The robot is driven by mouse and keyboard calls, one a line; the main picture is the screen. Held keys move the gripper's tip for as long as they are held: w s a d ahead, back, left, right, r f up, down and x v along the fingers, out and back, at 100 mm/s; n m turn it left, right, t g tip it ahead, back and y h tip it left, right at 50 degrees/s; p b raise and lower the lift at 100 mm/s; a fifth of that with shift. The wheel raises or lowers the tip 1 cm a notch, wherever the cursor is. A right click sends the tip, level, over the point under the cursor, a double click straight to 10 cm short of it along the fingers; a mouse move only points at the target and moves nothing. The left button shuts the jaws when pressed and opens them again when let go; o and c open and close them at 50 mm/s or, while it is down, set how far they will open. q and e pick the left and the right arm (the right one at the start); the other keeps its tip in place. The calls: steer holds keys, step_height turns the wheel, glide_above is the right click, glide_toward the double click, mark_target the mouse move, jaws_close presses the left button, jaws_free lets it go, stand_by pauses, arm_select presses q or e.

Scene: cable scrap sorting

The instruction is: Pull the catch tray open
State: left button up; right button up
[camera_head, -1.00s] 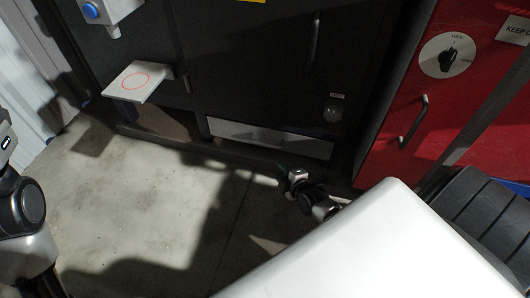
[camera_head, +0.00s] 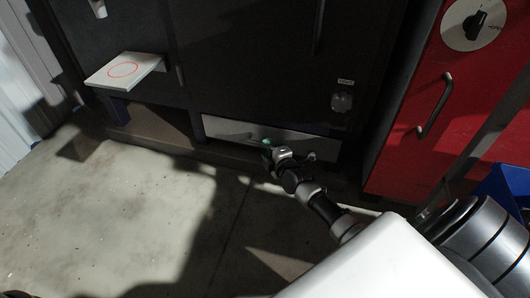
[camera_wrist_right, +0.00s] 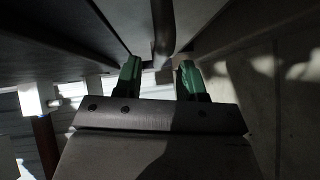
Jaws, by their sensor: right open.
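The catch tray (camera_head: 222,129) is a pale, wide, low front panel at the foot of the dark cabinet. It looks flush with the cabinet. My right gripper (camera_head: 266,146) is in front of the panel's middle, and its arm comes in from the lower right. In the right wrist view, my right gripper (camera_wrist_right: 158,76) is open, with two green fingertips apart. A dark bar (camera_wrist_right: 163,28), which looks like the tray's handle, runs ahead of the gap between them. I cannot tell whether it touches either finger. My left gripper is out of view.
A small shelf with a red circle (camera_head: 123,70) juts out at the left. A red cabinet (camera_head: 415,165) with a handle (camera_head: 436,106) and a dial (camera_head: 475,25) stands at the right. The concrete floor (camera_head: 125,215) before the tray is clear.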

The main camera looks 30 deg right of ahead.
steer(key=shift+w+d+f+b, duration=0.15)
steer(key=shift+w+b, duration=0.3)
steer(key=shift+w, duration=0.75)
jaws_close()
